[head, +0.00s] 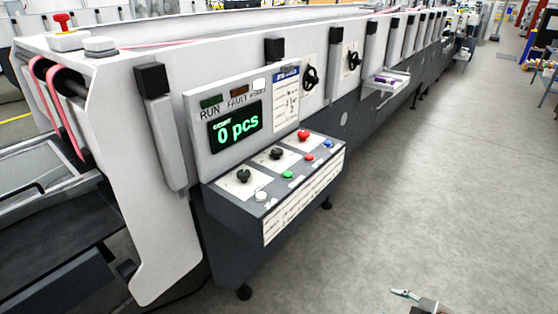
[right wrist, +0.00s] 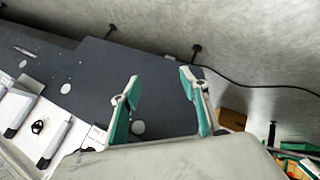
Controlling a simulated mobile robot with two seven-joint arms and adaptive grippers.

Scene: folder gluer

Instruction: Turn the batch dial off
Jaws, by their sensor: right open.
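The control console (head: 275,205) juts from the front of the long white machine. Its sloped top carries two black dials, a nearer left dial (head: 244,175) and a farther dial (head: 276,153); their labels are too small to read, so I cannot tell which is the batch dial. A display (head: 237,127) above reads "0 pcs". My right gripper (right wrist: 160,77) is open and empty in the right wrist view. In the head view my right gripper (head: 405,294) shows only partly at the bottom edge, over the floor, well right of the console. My left gripper is not in view.
Beside the dials sit a red mushroom button (head: 303,135), a green button (head: 288,175), a white button (head: 261,196) and a blue button (head: 328,143). The floor (head: 430,180) right of the machine is clear.

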